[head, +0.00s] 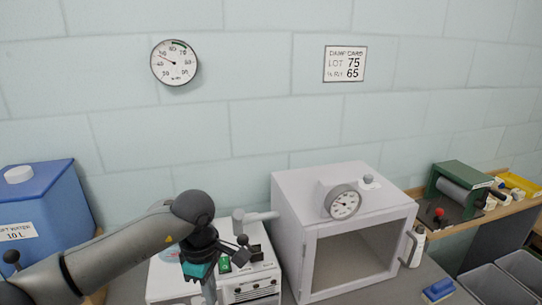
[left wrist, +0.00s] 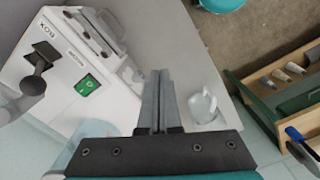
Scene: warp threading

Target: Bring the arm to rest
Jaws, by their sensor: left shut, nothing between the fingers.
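My left arm comes in from the lower left in the head view, bent at a dark elbow-like joint. My left gripper (head: 208,290) points down in front of the white machine; its teal body shows just above the fingers. In the left wrist view the two fingers of the gripper (left wrist: 158,75) lie together, shut and empty. The white machine (left wrist: 60,75) with a green switch (left wrist: 87,85) is to the left of the fingers. My right gripper is in neither view.
A white cabinet (head: 290,225) with an open-looking front and a dial stands right of the machine. A blue water container (head: 45,205) is at the left. A clear vessel (left wrist: 203,105) stands right of the fingers. Grey bins (head: 490,285) and a wooden bench are at the right.

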